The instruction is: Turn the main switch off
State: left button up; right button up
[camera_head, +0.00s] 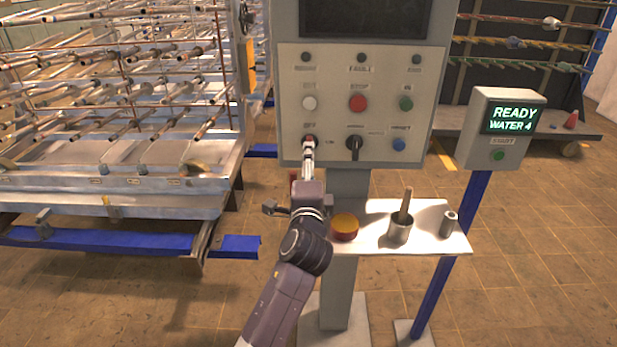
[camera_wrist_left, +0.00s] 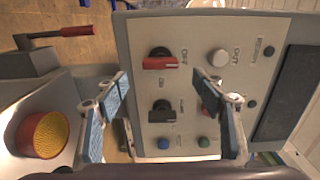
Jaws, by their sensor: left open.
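The main switch (camera_head: 309,139) is a red-handled rotary knob at the lower left of the grey control panel, mostly covered by my left gripper (camera_head: 308,152) in the head view. In the wrist view, turned sideways, the red handle (camera_wrist_left: 160,63) lies lengthwise with one end beside the OFF label; ON is marked at its side. My left gripper (camera_wrist_left: 165,108) is open and empty, its blue-padded fingers apart in front of the panel. The switch is not between the pads; I cannot tell whether a finger touches it. My right gripper is out of view.
A black selector (camera_head: 355,146) sits right of the switch, below white, red and green buttons. A READY display box (camera_head: 500,130) stands right; a rod rack (camera_head: 120,150) stands left.

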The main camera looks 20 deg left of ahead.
pick_arm(q)
jog(key=shift+v, duration=2.35)
